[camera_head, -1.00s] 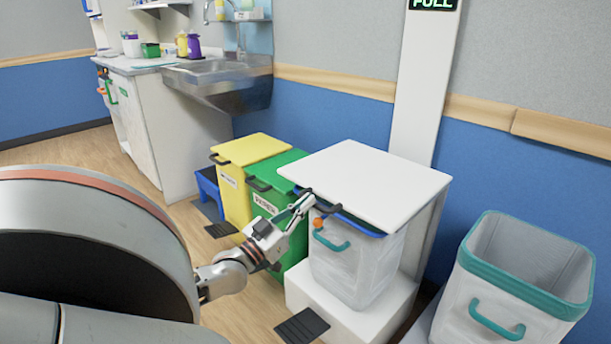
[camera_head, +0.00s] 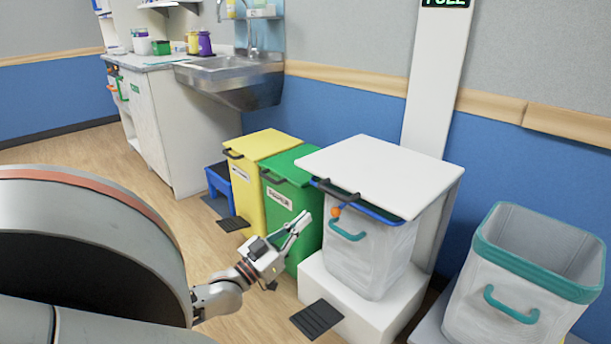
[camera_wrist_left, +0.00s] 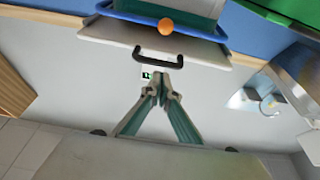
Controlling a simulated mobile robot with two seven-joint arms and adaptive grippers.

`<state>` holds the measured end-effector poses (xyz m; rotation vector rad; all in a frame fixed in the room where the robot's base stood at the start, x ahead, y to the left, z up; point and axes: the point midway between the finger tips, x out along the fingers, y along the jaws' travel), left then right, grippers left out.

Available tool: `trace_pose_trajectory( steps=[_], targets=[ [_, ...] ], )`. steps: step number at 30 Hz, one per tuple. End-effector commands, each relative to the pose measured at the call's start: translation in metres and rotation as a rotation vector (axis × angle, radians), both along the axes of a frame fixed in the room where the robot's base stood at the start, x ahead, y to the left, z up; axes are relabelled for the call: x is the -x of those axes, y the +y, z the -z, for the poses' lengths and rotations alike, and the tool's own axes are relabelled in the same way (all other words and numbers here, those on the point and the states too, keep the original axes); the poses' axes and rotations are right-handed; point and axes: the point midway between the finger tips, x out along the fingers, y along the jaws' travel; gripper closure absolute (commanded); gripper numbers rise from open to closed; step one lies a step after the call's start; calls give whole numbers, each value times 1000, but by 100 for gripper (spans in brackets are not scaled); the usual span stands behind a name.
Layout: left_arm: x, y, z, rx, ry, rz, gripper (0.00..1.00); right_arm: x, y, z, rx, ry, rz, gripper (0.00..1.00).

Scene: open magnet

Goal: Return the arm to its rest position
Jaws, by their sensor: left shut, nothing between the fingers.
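My left gripper (camera_head: 297,226) is in front of the green bin in the head view, pointing up and to the right. It is shut and empty, and in the left wrist view its fingertips (camera_wrist_left: 161,82) meet. A gap separates it from the white-lidded bin (camera_head: 375,170). That lid has a black handle (camera_head: 339,190), with an orange ball (camera_head: 336,211) below its front edge. The handle also shows in the left wrist view (camera_wrist_left: 157,52), just beyond the fingertips. My right gripper is in neither view.
A yellow bin (camera_head: 246,190) and a green bin (camera_head: 278,200) stand left of the white-lidded one. An open bin with a teal rim (camera_head: 525,272) stands at the right. A black pedal (camera_head: 316,318) lies in front of the white plinth. Floor is clear at left.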

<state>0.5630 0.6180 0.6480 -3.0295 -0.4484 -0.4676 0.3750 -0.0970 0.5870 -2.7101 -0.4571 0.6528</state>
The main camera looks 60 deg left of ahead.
Motion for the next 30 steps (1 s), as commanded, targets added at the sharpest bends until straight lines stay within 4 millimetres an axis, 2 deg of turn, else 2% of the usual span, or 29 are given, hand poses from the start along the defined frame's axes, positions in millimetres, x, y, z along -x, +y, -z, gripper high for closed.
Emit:
trace_pose_trajectory(
  steps=[10, 14, 17, 23, 26, 30],
  targets=[
    [0, -2, -1, -1, -3, 3, 100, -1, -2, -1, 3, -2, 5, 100],
    [-3, -22, -7, 2, 28, 30, 100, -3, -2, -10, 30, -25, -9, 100],
    [-5, -56, -14, 4, 86, 77, 100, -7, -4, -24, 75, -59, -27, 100],
    [7, -152, -17, -9, 262, 201, 100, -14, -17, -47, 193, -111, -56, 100],
    [24, -200, -13, -22, 362, 262, 100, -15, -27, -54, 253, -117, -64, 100],
    [59, -267, -6, -45, 508, 342, 100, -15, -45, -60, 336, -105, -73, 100]
  ],
)
